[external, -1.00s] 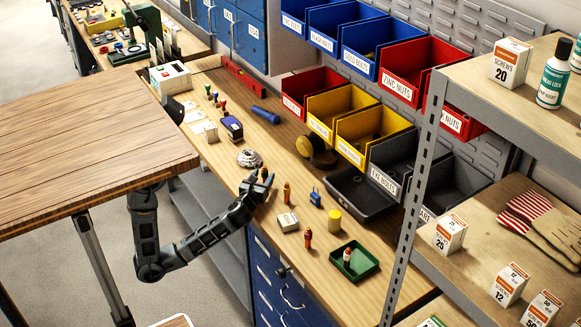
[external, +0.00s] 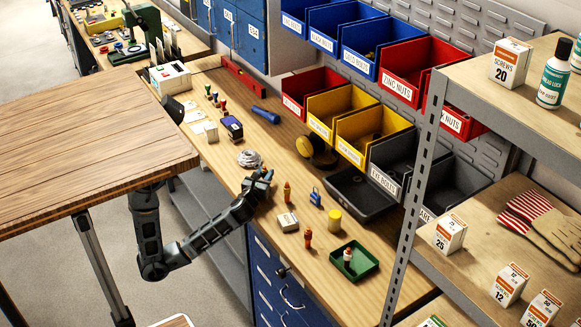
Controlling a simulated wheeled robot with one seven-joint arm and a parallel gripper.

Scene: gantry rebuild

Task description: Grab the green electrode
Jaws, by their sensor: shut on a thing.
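My gripper (external: 265,176) is low over the near edge of the long wooden workbench, left of a small orange upright piece (external: 287,192). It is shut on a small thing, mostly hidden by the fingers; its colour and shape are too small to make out. I cannot pick out a green electrode for certain. A second orange piece (external: 308,238) stands nearer the camera. A green tray (external: 370,268) to the right holds a small whitish piece with a dark reddish top (external: 347,254).
A white box (external: 287,222), blue padlock-like item (external: 315,198) and yellow cylinder (external: 334,220) stand right of my gripper. A pale coil (external: 248,158) lies behind it. Coloured bins line the back. A metal shelf post (external: 412,190) rises at the right.

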